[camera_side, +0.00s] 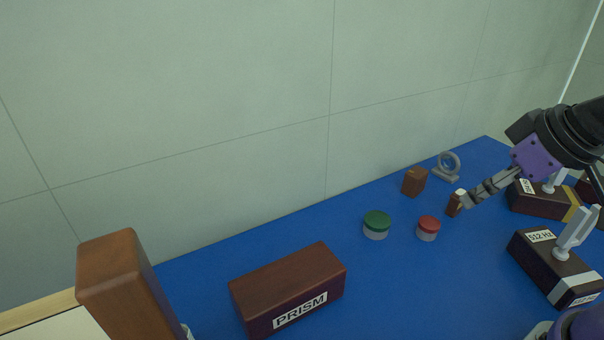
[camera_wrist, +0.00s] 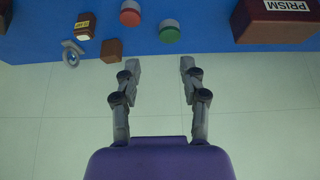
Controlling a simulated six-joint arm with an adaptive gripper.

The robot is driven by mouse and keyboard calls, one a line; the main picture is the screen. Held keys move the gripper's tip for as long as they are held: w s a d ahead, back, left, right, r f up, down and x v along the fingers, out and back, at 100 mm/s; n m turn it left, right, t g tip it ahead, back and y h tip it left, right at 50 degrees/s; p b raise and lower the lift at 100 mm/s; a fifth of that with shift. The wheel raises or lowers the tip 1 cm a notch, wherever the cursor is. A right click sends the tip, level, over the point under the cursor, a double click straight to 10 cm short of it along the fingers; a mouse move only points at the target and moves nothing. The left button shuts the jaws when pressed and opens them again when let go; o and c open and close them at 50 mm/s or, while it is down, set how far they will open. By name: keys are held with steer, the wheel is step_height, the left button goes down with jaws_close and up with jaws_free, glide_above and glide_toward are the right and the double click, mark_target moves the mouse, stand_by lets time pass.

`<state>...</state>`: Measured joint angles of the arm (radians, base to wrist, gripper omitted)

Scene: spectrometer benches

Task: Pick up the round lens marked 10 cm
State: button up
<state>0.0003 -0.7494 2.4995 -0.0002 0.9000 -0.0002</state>
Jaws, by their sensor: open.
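A round lens in a grey ring on a small grey base (camera_side: 449,165) stands near the back right of the blue table. It also shows at the upper left of the wrist view (camera_wrist: 71,52). No 10 cm marking can be read on it. My gripper (camera_side: 470,197) is at the right in the side view, in front of the lens and apart from it. In the wrist view my gripper (camera_wrist: 160,64) has its two fingers spread with nothing between them. The lens lies to the left of both fingers there.
A brown block (camera_side: 414,181) stands left of the lens. A small labelled block (camera_wrist: 86,26), green-lidded jar (camera_side: 376,224) and red-lidded jar (camera_side: 428,228) are nearby. A PRISM box (camera_side: 288,285) is front left; tuning-fork boxes (camera_side: 553,266) stand right. The wall (camera_side: 250,110) is behind.

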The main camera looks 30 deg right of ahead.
steer(key=w+d+r, duration=0.2)
steer(key=w+d, duration=0.3)
steer(key=w, duration=0.2)
steer(key=g, duration=0.1)
glide_toward(457, 156)
steer(key=x, duration=0.2)
steer(key=shift+n, duration=0.5)
steer(key=x, duration=0.5)
steer(key=shift+a, duration=0.1)
steer(key=x, duration=0.6)
steer(key=shift+s, duration=0.1)
jaws_close()
steer(key=shift+r, duration=0.1)
